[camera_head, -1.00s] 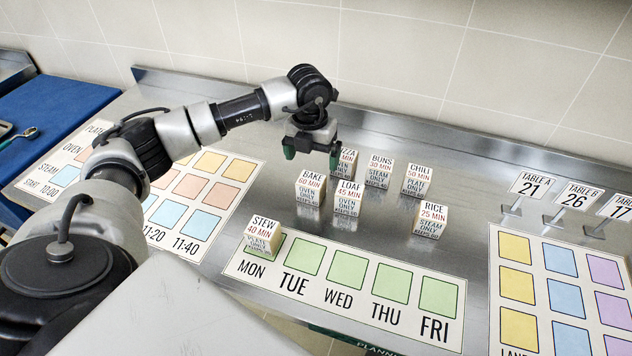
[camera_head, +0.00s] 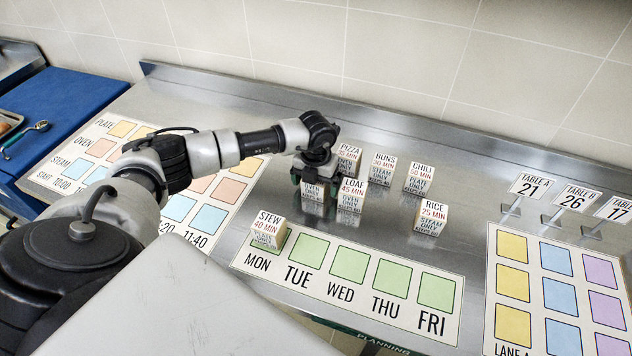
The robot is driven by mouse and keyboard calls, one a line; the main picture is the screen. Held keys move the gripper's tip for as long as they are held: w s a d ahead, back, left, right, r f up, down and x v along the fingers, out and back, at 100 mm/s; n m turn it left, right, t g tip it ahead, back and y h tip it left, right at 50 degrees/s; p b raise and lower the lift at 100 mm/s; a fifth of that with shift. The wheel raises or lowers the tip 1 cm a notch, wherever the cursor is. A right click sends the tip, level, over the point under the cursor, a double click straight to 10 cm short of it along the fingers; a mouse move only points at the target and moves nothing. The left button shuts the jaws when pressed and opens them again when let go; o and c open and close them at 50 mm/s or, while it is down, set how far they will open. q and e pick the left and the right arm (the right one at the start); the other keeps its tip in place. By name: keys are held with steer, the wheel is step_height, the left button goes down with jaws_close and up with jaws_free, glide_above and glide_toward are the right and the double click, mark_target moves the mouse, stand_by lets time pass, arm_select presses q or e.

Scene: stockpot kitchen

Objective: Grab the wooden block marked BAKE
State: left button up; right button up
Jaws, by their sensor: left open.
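The BAKE block (camera_head: 313,190) stands on the steel counter, left of the LOAF block (camera_head: 351,194). Its top label is hidden under my left gripper (camera_head: 314,178); only the lower front face, reading OVEN, shows. My left gripper points down over the block with its jaws open, one finger at each side of it. I cannot tell whether the fingers touch the block. My right gripper is not in view.
The PIZZA (camera_head: 348,160), BUNS (camera_head: 382,168), CHILI (camera_head: 420,178) and RICE (camera_head: 431,217) blocks stand nearby. The STEW block (camera_head: 269,230) sits on MON of the weekday board (camera_head: 350,290). Table signs (camera_head: 527,187) stand at right.

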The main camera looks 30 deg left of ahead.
arm_select(q)
steer(key=shift+c, duration=0.4)
steer(key=c, duration=1)
steer(key=shift+r, duration=0.2)
